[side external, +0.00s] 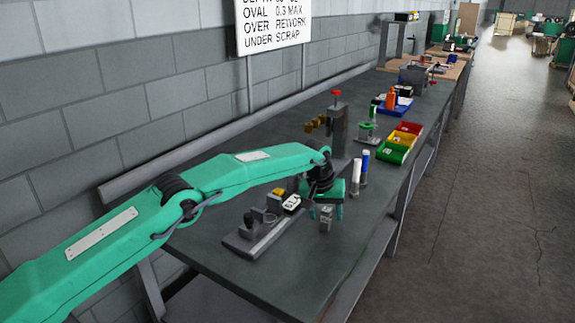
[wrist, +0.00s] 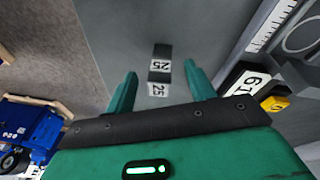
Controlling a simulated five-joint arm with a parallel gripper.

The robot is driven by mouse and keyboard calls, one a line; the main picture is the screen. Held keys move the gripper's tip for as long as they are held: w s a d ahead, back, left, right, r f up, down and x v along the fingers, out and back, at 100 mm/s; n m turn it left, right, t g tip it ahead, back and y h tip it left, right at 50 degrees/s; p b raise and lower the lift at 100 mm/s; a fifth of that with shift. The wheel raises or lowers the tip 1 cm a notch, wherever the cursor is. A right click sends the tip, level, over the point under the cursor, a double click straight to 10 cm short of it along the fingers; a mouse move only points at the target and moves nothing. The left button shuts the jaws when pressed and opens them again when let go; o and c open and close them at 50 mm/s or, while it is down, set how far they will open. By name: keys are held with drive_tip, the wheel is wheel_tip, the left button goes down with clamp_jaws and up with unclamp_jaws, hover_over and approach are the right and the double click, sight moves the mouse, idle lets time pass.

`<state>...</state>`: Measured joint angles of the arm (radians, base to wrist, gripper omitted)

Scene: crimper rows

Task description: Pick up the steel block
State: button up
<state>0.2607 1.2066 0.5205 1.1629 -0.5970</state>
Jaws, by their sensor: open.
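The steel block (side external: 326,219) is a small grey block with white labels, standing on the dark bench near its front edge. In the wrist view the block (wrist: 160,66) shows a dark top and labels reading 25, lying ahead between the two fingers. My gripper (side external: 324,205) has green fingers and is right over or beside the block in the side view. In the wrist view my gripper (wrist: 161,76) is open, one finger on each side of the block, with visible gaps. I cannot tell how far the fingertips are above the bench.
A fixture with a scale (side external: 252,238) lies left of the block. A white-labelled dark piece (wrist: 245,80) and a yellow piece (wrist: 274,103) are close to the right finger. White (side external: 356,172) and blue (side external: 365,165) cylinders stand behind. Coloured bins (side external: 396,152) sit farther back.

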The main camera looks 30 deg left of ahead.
drive_tip(key=shift+w+f, duration=0.15)
drive_tip(key=shift+f, duration=0.45)
drive_tip(key=shift+r, duration=0.1)
clamp_jaws()
